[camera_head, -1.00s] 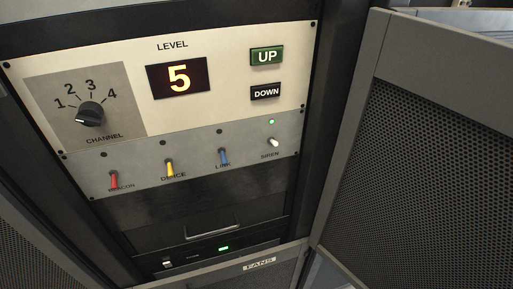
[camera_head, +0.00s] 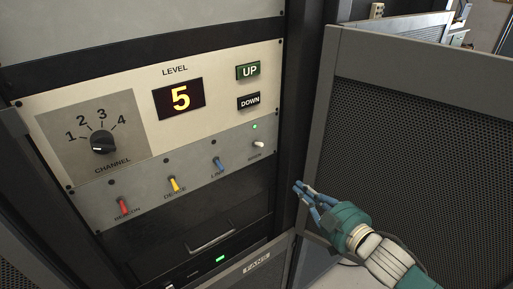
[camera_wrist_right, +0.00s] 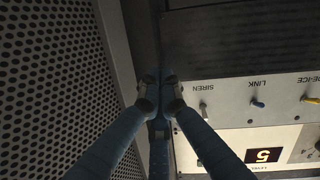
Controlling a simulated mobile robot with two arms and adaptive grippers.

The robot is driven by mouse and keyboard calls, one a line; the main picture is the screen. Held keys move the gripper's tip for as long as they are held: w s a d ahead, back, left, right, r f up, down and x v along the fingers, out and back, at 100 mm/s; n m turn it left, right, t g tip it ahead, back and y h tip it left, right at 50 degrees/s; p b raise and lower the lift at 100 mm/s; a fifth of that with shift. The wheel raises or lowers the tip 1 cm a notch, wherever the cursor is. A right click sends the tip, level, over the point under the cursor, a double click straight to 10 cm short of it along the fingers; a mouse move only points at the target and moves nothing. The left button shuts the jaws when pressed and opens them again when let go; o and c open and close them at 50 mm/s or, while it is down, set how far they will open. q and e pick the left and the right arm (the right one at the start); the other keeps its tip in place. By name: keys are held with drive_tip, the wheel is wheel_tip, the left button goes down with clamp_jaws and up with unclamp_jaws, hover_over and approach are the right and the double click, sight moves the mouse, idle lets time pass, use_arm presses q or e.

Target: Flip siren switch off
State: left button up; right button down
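The siren switch (camera_head: 258,144) is a short white-tipped lever at the right end of the grey switch strip. The small lamp (camera_head: 254,126) above it glows green. The switch also shows in the right wrist view (camera_wrist_right: 204,109), right of the fingers, with its label upside down. My right gripper (camera_head: 302,188) is in front of the rack, to the right of and below the switch, apart from it. Its blue fingers are drawn together with nothing between them, as the right wrist view (camera_wrist_right: 158,76) shows. My left gripper is not in view.
The red beacon (camera_head: 123,206), yellow de-ice (camera_head: 175,185) and blue link (camera_head: 218,164) levers sit left on the strip, their lamps dark. Above are the channel knob (camera_head: 102,143), level display "5" (camera_head: 179,99) and UP/DOWN buttons. A perforated door (camera_head: 410,150) stands open at right.

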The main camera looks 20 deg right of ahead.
wheel_tip(320, 180, up, 8)
drive_tip(key=a+n+y, duration=0.3)
drive_tip(key=y, duration=0.1)
drive_tip(key=n+y, duration=0.4)
drive_tip(key=y, duration=0.1)
approach(238, 125)
drive_tip(key=s+d, duration=0.1)
drive_tip(key=s+d+f, duration=0.1)
drive_tip(key=shift+s+d+g, duration=0.3)
drive_tip(key=p+x, duration=0.1)
drive_tip(key=x, duration=0.2)
drive_tip(key=p+x, duration=0.2)
drive_tip(key=x, duration=0.1)
drive_tip(key=p+x, duration=0.2)
drive_tip(key=x, duration=0.2)
drive_tip(key=shift+r, duration=0.3)
drive_tip(key=d+f, duration=0.1)
drive_tip(key=f, duration=0.1)
drive_tip(key=shift+d+f+p, duration=0.4)
drive_tip(key=shift+s+d+f, duration=0.2)
drive_tip(key=shift+d+f, duration=0.2)
